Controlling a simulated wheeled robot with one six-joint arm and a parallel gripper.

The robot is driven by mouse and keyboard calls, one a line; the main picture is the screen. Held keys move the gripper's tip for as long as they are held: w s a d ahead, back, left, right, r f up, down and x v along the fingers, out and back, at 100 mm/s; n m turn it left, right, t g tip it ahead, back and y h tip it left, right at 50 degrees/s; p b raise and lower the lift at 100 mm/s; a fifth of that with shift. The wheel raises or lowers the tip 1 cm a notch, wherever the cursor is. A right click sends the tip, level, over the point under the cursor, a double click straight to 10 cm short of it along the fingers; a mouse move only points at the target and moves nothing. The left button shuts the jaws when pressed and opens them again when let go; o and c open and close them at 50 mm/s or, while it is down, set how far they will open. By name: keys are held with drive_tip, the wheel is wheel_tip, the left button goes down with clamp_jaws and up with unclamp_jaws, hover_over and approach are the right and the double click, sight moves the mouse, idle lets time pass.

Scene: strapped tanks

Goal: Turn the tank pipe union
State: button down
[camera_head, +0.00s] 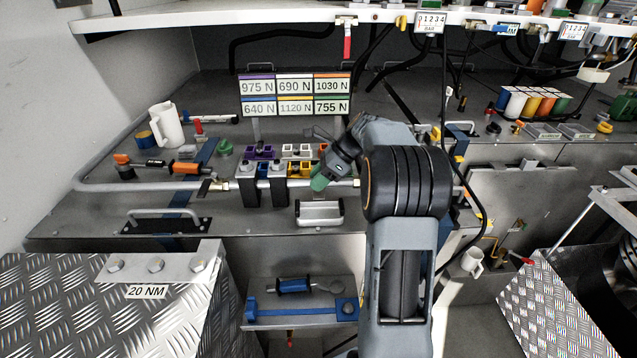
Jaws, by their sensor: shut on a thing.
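A grey pipe (140,187) runs along the front of the grey bench, with a metal fitting and brass piece (217,185) at its left part. It passes through two dark clamp blocks with light tops (262,185). My gripper (322,176) reaches down from the right to the pipe, just right of the clamps. It is shut on a green piece (319,183) at the pipe line. The gripper and its wrist hide part of the pipe there. I cannot tell whether the green piece is the union itself.
A sign with coloured force labels (295,95) stands behind the clamps. Purple, white and yellow blocks sit near my gripper. A silver handle (319,212) lies in front. A white mug (166,125) and loose tools stand at the left. A shelf (230,18) overhangs the bench.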

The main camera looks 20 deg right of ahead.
drive_tip(key=shift+w+f+m+g+y, duration=0.15)
drive_tip(key=shift+m+g+y, duration=0.4)
drive_tip(key=shift+g, duration=0.55)
drive_tip(key=shift+d, duration=0.1)
drive_tip(key=shift+g, duration=0.3)
drive_tip(key=shift+w+m+g+y, duration=0.1)
drive_tip(key=shift+m+g+y, duration=0.4)
drive_tip(key=shift+g, duration=0.2)
drive_tip(key=shift+w+f, duration=0.1)
drive_tip(key=shift+f, duration=0.05)
drive_tip(key=shift+c, duration=0.2)
unclamp_jaws()
drive_tip(key=shift+m+g+y, duration=0.25)
drive_tip(key=shift+g, duration=0.05)
